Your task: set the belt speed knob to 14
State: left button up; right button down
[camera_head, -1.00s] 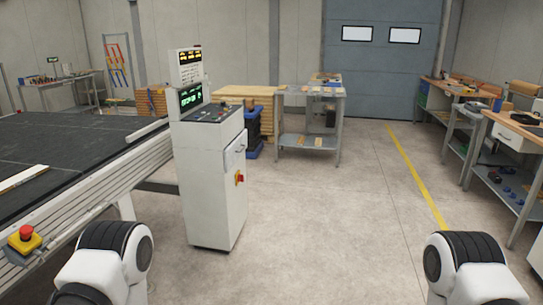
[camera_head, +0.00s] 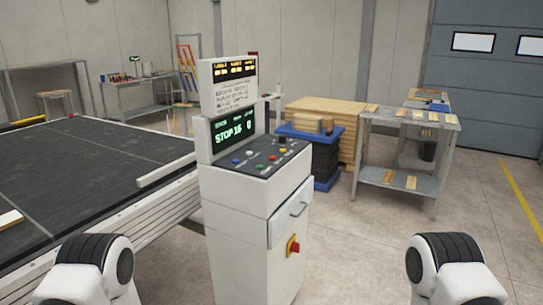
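The white control cabinet (camera_head: 236,225) stands in the middle of the view, beside the dark belt (camera_head: 100,165). Its sloped control panel (camera_head: 262,158) carries several small coloured buttons and dark knobs. They are too small to tell which one is the belt speed knob or what it is set to. A screen (camera_head: 233,134) above the panel shows green text that looks like "STOP 15 0". An upper display (camera_head: 235,70) shows yellow readouts. Only my arm links show at the lower left and lower right; both grippers are out of view.
A red and yellow switch (camera_head: 293,247) sits on the cabinet's side below a handle. The floor (camera_head: 365,240) to the right of the cabinet is clear.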

aim_at(282, 138)
jog(key=i, duration=0.15)
jog(key=i+z, duration=0.35)
jog(key=i+j+z, duration=0.55)
jog(key=i+z, duration=0.15)
jog(key=i, duration=0.1)
